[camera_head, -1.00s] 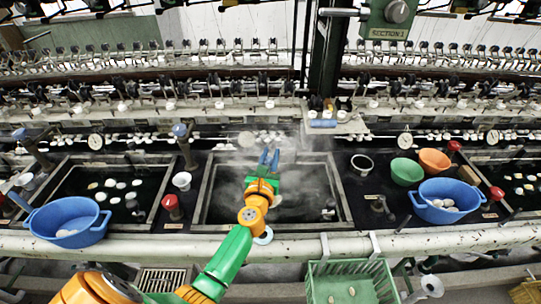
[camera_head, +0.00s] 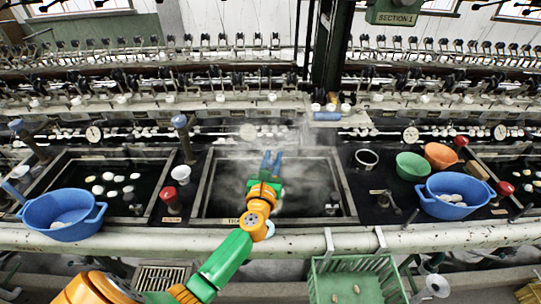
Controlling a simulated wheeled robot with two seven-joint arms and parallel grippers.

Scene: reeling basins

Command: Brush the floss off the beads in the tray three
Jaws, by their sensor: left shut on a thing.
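The central basin (camera_head: 203,190) is dark inside and partly veiled by steam; a label with "TH" showing sits on its front edge, the rest behind my arm. I cannot make out beads or floss in it. My left gripper (camera_head: 271,160) reaches over the middle of this basin, its blue fingers pointing to the far side. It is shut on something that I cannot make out. My right gripper is not in view.
Blue bowls stand at left (camera_head: 62,225) and right (camera_head: 430,205). A green bowl (camera_head: 410,167), an orange bowl (camera_head: 440,155) and a white cup (camera_head: 181,173) stand by the basins. A green crate (camera_head: 325,285) is in front. Reeling machinery lines the back.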

